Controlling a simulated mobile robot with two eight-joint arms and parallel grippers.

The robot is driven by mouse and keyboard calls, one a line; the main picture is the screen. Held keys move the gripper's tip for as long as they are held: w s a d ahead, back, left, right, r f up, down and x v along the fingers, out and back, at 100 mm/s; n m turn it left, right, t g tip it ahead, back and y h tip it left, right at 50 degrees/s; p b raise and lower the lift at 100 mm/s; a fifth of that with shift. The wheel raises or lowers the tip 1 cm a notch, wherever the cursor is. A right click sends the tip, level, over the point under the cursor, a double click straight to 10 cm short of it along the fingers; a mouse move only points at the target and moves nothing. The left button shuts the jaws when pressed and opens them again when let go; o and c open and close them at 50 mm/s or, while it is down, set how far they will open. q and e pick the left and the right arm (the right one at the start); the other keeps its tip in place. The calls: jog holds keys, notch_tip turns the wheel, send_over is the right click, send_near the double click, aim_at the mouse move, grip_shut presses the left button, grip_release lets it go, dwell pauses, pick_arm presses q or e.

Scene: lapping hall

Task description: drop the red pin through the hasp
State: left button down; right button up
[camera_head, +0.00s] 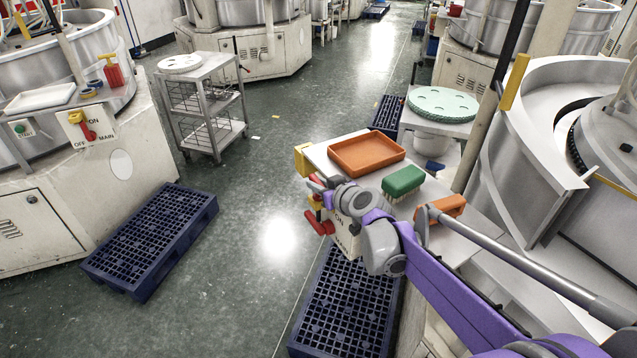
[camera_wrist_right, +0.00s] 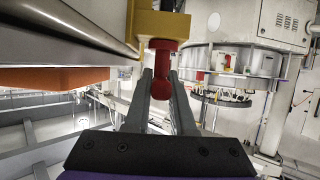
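My right gripper (camera_head: 316,186) is at the left front corner of a pale bench, beside a yellow block (camera_head: 302,160). In the right wrist view, its two dark fingers (camera_wrist_right: 160,85) are on either side of a red pin (camera_wrist_right: 161,89) with a rounded end, and appear shut on it. The pin's other end reaches up to a yellow block (camera_wrist_right: 163,23). I cannot tell if it passes into the block or only touches it. My left gripper is not in view.
Red and yellow switch parts (camera_head: 318,222) are on the bench front, just below the gripper. An orange tray (camera_head: 350,145), a green brush (camera_head: 402,181) and an orange block (camera_head: 445,207) are on the bench. A dark blue pallet (camera_head: 340,310) lies below.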

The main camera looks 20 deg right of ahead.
jog(key=o, duration=0.5)
jog(key=v, duration=1)
jog(key=shift+s+r+p, duration=0.25)
jog(key=shift+s+p, duration=0.05)
jog(key=shift+p, duration=0.1)
jog(key=shift+d, duration=0.1)
